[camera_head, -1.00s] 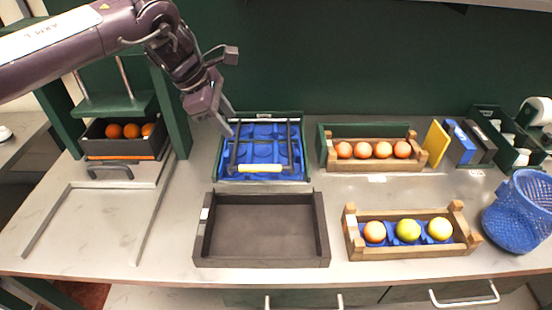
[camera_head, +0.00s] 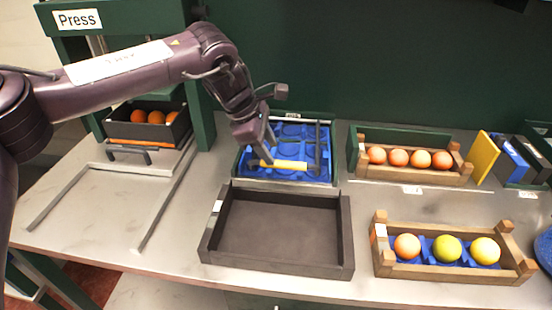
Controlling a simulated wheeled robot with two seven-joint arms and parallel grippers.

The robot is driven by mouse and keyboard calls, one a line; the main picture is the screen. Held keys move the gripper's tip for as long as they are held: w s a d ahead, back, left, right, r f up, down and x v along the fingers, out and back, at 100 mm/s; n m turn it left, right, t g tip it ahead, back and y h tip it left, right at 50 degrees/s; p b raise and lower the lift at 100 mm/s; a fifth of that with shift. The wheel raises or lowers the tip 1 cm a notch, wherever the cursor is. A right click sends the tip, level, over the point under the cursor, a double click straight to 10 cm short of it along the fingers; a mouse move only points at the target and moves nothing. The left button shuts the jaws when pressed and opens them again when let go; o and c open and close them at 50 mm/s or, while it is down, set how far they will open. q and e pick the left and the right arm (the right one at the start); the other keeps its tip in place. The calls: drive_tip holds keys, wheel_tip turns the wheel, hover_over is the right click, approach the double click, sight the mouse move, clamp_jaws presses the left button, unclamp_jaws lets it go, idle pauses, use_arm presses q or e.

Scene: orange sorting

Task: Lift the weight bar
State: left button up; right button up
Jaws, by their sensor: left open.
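The weight bar is a yellow handle (camera_head: 284,165) on a dark frame, lying across the front of the blue molded tray (camera_head: 284,129) in a green-walled box. My left gripper (camera_head: 268,153) is open and points down at the left end of the yellow handle. Its fingers overlap that end in the picture; I cannot tell whether they touch it or straddle it. My right gripper is not in view.
An empty dark tray (camera_head: 345,232) stands in front of the blue tray. A press (camera_head: 202,85) with a drawer of oranges (camera_head: 138,117) is at left. Wooden crates with fruit stand at right, at the back (camera_head: 411,175) and front (camera_head: 453,272).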

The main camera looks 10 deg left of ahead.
sight(278, 161)
use_arm(q)
drive_tip(key=shift+x, duration=2.2)
clamp_jaws()
drive_tip(key=shift+p, duration=0.3)
